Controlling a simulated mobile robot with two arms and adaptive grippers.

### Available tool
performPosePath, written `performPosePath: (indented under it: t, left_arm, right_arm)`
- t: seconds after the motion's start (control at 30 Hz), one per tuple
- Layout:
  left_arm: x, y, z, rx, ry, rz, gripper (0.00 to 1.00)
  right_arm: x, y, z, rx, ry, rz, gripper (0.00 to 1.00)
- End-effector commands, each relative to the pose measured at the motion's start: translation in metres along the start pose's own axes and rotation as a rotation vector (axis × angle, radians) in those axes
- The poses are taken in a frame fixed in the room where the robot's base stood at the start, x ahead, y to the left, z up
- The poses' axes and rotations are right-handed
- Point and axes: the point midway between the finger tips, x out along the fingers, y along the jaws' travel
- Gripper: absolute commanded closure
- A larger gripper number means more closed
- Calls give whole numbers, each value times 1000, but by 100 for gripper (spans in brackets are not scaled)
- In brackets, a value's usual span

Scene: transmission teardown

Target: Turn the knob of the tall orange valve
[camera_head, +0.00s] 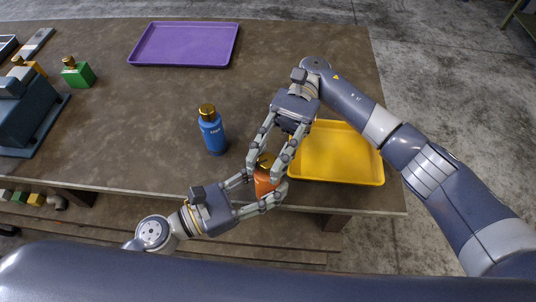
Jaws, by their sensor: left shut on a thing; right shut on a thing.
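The tall orange valve (263,183) stands near the table's front edge, with its brass knob (265,161) on top. My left gripper (262,190) comes in from the lower left and is shut around the orange body. My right gripper (264,160) reaches down from the upper right and is shut at the brass knob. The fingers of both grippers hide much of the valve.
A blue valve (212,133) with a brass knob stands just left of my grippers. A yellow tray (340,177) lies close on the right. A purple tray (185,62) lies at the back. A green valve (78,74) and a dark machine (25,110) stand at the left.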

Motion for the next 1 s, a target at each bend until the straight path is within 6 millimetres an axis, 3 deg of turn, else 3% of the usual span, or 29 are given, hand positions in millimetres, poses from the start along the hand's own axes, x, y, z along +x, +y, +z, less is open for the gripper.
performPosePath:
  t: [0.13,0.17,0.23,0.67,1.0]
  left_arm:
    - [0,1,2,-1,-3,2,100]
    - [0,1,2,-1,-3,2,100]
    - [0,1,2,-1,-3,2,100]
    - [0,1,3,0,-4,2,100]
    - [0,1,3,0,-5,2,100]
  right_arm:
    - [-2,2,0,1,1,2,97]
    - [-2,2,0,1,1,2,67]
    - [-1,2,0,1,1,2,53]
    - [-1,1,6,0,2,1,53]
    - [-1,-1,62,-2,3,1,53]
